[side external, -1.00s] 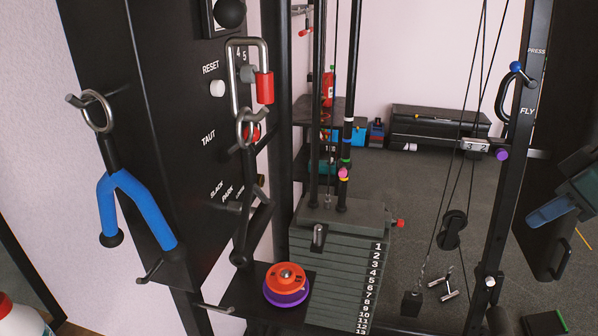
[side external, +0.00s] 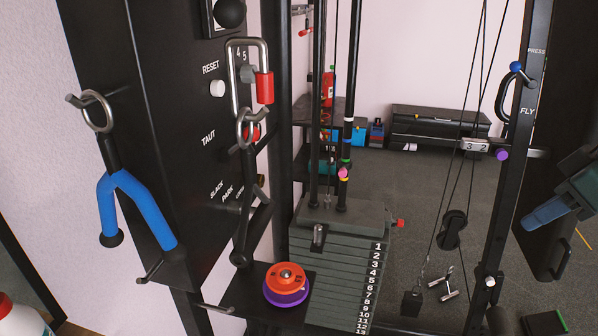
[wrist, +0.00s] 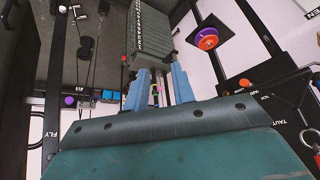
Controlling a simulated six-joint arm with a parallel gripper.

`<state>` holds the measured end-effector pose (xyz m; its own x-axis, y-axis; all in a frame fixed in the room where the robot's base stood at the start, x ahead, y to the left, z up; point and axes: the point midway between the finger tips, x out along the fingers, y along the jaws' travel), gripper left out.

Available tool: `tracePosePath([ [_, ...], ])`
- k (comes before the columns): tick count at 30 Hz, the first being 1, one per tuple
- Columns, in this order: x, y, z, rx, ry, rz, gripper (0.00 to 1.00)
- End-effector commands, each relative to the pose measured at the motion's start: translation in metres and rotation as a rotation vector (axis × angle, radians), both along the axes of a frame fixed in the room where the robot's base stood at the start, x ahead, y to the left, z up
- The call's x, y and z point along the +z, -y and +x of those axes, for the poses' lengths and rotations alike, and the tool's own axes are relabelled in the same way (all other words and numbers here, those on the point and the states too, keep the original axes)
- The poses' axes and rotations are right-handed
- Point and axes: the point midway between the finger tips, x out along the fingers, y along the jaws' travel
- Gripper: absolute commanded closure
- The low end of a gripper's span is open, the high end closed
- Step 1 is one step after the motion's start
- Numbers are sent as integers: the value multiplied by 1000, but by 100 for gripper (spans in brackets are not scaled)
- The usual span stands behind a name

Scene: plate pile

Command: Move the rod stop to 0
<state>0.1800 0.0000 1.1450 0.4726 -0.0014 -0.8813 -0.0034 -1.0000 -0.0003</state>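I cannot tell for sure which part is the rod stop. One candidate is the pink knob (side external: 343,173) on the vertical rod with coloured bands above the weight stack (side external: 340,262). Another is the purple knob (side external: 502,155) beside a small plate marked 3 and 2 (side external: 475,145); this knob also shows in the wrist view (wrist: 70,100). No 0 mark is readable. My gripper (side external: 530,222) is at the right edge, apart from both. In the wrist view its two blue fingers (wrist: 160,67) are spread, with nothing held between them; the banded rod shows beyond the gap.
A black panel with a white RESET knob (side external: 217,88), a steel carabiner (side external: 235,85) and a blue strap handle (side external: 130,195) stands at left. Orange and purple discs (side external: 286,285) sit on a shelf. Cables and a dark upright (side external: 505,180) stand between my gripper and the stack.

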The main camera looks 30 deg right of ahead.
Motion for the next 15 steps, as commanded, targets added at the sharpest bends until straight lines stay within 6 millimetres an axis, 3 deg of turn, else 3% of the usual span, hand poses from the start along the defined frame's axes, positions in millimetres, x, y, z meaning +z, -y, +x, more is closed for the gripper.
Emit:
tracePosePath([
  [1,1,0,2,-4,0,0,65],
  [3,2,2,6,-16,1,2,55],
  [8,7,7,26,-70,9,6,55],
  [15,15,21,79,-204,35,3,55],
])
